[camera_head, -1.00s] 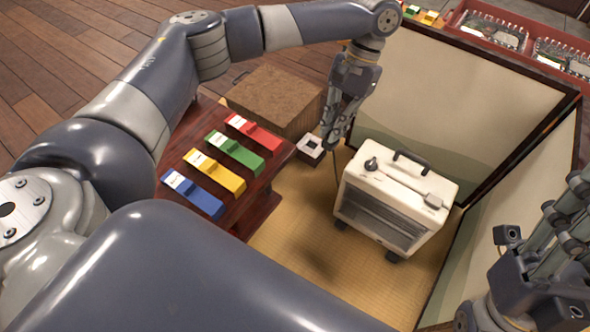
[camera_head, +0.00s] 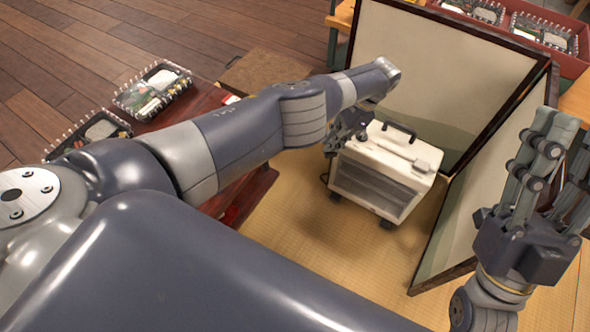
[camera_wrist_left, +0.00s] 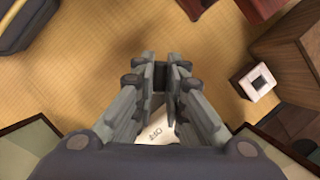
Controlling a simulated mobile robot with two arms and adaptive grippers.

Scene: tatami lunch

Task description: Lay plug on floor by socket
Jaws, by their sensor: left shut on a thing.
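My left gripper (camera_head: 335,148) is beside the upper left of the cream heater (camera_head: 385,170) in the head view. In the left wrist view its fingers (camera_wrist_left: 160,75) are shut on a small dark piece, the plug (camera_wrist_left: 160,76), mostly hidden by the fingertips. The tatami floor (camera_wrist_left: 110,55) shows beyond them. The white socket box (camera_wrist_left: 257,82) with a dark square face stands on the floor to the right in the wrist view; my left arm hides it in the head view. A dark cord loop shows left of the heater. My right gripper (camera_head: 565,150) is empty, its fingers apart.
A folding screen (camera_head: 430,75) stands behind and right of the heater. A brown wooden box (camera_wrist_left: 295,60) is next to the socket. A dark red low table (camera_head: 250,195) with lunch boxes (camera_head: 153,90) lies under my left arm. Tatami in front is clear (camera_head: 330,250).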

